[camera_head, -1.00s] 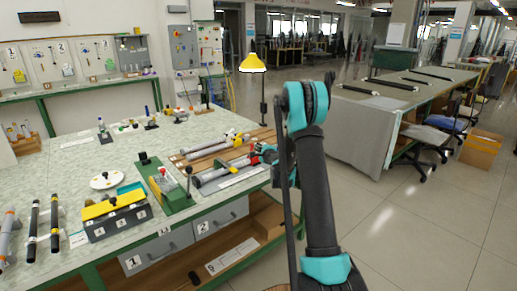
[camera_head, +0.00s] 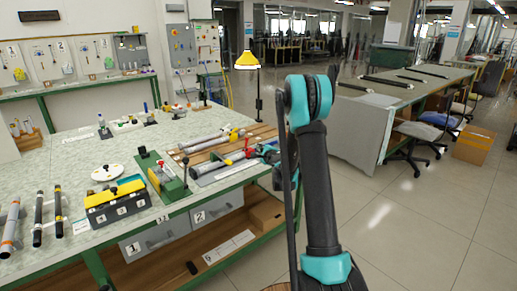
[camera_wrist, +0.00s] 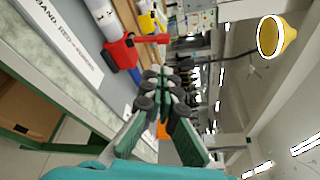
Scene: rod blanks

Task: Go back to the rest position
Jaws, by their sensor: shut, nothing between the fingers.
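My gripper (camera_wrist: 165,78) shows in the wrist view with its fingers together and nothing between them. It is beside the bench edge, apart from a red clamp (camera_wrist: 122,52) on a grey rod (camera_wrist: 101,18). In the head view my arm rises in front of the camera and bends at the teal joint; its own links largely hide the gripper. The rods with the red clamp (camera_head: 234,158) lie at the right end of the green-topped bench (camera_head: 75,160), left of my arm.
The bench also holds a yellow-topped black box (camera_head: 118,205), a green fixture (camera_head: 160,178) and dark rods (camera_head: 38,220). A yellow lamp (camera_head: 247,60) stands behind. A second table (camera_head: 385,98), chairs and a cardboard box (camera_head: 473,147) are right. Floor between is clear.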

